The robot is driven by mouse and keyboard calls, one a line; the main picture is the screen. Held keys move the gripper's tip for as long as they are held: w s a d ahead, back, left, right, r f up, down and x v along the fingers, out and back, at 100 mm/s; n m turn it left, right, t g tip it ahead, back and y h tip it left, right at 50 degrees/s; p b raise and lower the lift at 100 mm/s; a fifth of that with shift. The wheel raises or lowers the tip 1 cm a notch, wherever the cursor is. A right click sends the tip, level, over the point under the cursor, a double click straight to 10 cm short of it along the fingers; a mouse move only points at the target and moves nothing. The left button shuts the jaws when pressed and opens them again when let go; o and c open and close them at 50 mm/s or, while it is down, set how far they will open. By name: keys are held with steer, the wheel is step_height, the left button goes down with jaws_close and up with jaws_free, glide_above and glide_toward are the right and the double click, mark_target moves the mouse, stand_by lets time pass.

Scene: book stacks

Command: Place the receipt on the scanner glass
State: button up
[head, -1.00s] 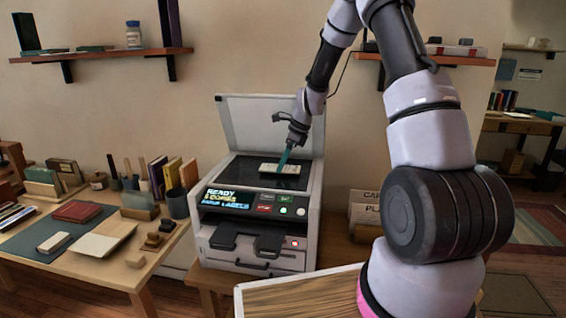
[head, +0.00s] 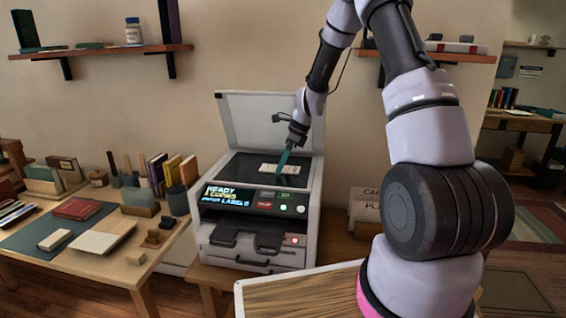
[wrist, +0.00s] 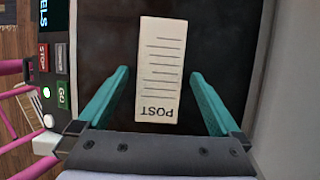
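The receipt (wrist: 160,70), a cream slip with printed lines and the word POST, lies flat on the dark scanner glass (wrist: 100,30). In the head view the receipt (head: 276,168) is on the glass (head: 240,170) of the scanner (head: 312,215), whose lid (head: 262,115) stands open. My gripper (wrist: 158,80) is open, its two teal fingers spread either side of the receipt with gaps, and it holds nothing. In the head view my gripper (head: 281,168) is over the glass at the receipt; whether the fingertips touch the glass cannot be told.
Buttons and a lit display (head: 228,197) are on the scanner's front. A desk (head: 60,262) with books and blocks stands at left. A wooden board (head: 300,292) is in front at the right. Shelves (head: 100,52) hang on the wall above.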

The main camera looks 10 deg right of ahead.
steer(key=shift+r, duration=0.15)
steer(key=shift+r, duration=0.35)
steer(key=s+d+r+n, duration=0.1)
steer(key=s+r+n, duration=0.15)
steer(key=r, duration=0.45)
steer(key=s+d+r+n+t, duration=0.1)
steer(key=s+d+r, duration=0.15)
steer(key=r, duration=0.45)
steer(key=s+d+r+n, duration=0.1)
steer(key=s+r, duration=0.2)
steer(key=r, duration=0.3)
steer(key=s+r+n+t, duration=0.1)
steer(key=s+r+n, duration=0.2)
steer(key=s, duration=0.5)
steer(key=s+d+r+n+t+h, duration=0.1)
steer(key=s+r+n+t, duration=0.1)
steer(key=s+n, duration=0.4)
steer(key=s+r+n+t+h, duration=0.1)
steer(key=s+r+n, duration=0.4)
steer(key=s, duration=0.5)
steer(key=shift+d+t, duration=0.15)
steer(key=shift+t, duration=0.15)
steer(key=shift+r, duration=0.1)
